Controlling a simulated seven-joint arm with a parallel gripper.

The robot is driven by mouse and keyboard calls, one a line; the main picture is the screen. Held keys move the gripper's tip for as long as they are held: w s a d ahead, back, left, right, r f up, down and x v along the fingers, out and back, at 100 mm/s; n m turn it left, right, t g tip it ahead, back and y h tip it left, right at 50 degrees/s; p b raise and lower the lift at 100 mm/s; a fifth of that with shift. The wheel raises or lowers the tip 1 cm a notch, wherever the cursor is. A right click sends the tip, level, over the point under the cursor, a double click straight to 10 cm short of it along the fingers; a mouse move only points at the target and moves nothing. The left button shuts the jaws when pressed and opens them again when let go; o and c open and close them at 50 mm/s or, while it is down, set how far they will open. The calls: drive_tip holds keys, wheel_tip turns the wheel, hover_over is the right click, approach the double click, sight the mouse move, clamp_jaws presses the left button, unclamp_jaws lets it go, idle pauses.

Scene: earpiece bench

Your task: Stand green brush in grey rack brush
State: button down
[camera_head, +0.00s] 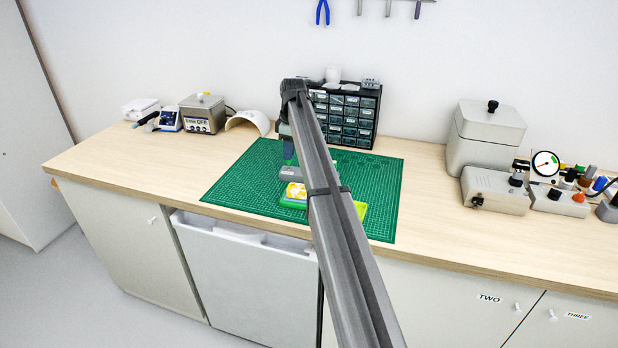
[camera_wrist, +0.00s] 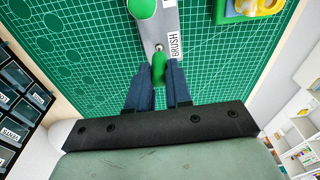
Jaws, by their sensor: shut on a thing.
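The grey rack (camera_head: 289,174) sits on the green mat below my gripper (camera_head: 289,158). In the wrist view the rack (camera_wrist: 163,22) shows a "BRUSH" label and a small round hole or fitting near its end. My gripper (camera_wrist: 160,80) has its blue fingers shut on the green brush (camera_wrist: 159,66), whose green end shows between them, close to the rack's labelled end. The rest of the brush is hidden, and I cannot tell whether it touches the rack. Another rounded green piece (camera_wrist: 142,8) shows over the rack at the top edge.
A green tray with a yellow thing (camera_head: 294,192) lies just in front of the rack. A lime-green thing (camera_head: 360,209) is partly behind my arm. A dark drawer cabinet (camera_head: 350,115) stands behind the mat (camera_head: 235,185). The mat's left side is clear.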

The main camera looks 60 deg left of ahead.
drive_tip(key=c, duration=1)
unclamp_jaws()
drive_tip(key=shift+o, duration=0.2)
drive_tip(key=shift+r, duration=0.1)
wheel_tip(320, 180, up, 14)
drive_tip(key=shift+w+d+f, duration=0.2)
drive_tip(key=shift+w+d, duration=0.25)
